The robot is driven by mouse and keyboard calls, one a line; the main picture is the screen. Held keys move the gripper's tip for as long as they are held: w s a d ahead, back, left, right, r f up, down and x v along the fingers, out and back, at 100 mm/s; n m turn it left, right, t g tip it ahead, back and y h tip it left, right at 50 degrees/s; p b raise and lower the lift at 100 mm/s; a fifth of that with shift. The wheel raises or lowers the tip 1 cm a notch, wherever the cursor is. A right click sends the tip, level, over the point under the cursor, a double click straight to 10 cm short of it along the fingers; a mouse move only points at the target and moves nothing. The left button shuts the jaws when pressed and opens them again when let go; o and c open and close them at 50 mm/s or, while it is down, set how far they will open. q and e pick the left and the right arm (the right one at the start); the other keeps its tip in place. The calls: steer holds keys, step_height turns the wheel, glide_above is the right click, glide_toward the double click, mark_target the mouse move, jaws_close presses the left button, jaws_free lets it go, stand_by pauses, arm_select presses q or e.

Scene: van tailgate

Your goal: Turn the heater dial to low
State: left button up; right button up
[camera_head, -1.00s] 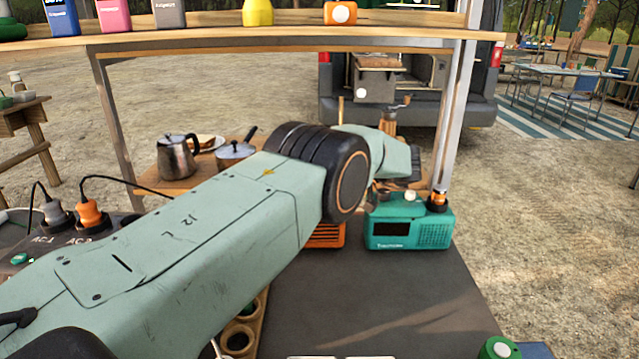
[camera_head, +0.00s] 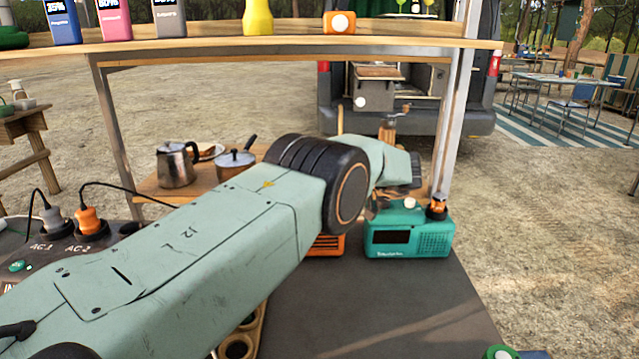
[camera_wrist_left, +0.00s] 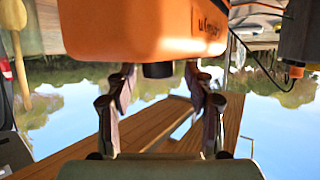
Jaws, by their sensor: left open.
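The orange heater (camera_head: 328,243) sits on the dark tabletop, mostly hidden behind my left arm in the head view. In the left wrist view, an orange body with dark lettering (camera_wrist_left: 140,25), which appears to be the heater, fills the top. A short black dial (camera_wrist_left: 157,70) sticks out from its edge. My left gripper (camera_wrist_left: 160,88) is open, with one finger on each side of the dial and a visible gap to both. I cannot tell the dial's setting. In the head view the left fingers are largely hidden behind my wrist. My right gripper is not in view.
A teal box (camera_head: 408,240) with knobs on top stands just right of the heater. A shelf (camera_head: 210,46) with bottles spans above. A kettle (camera_head: 176,166) and a pot (camera_head: 236,164) stand behind my arm. Plugs (camera_head: 88,219) and cables lie left.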

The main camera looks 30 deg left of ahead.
arm_select(q)
steer(key=v, duration=1.2)
steer(key=shift+w+f, duration=0.1)
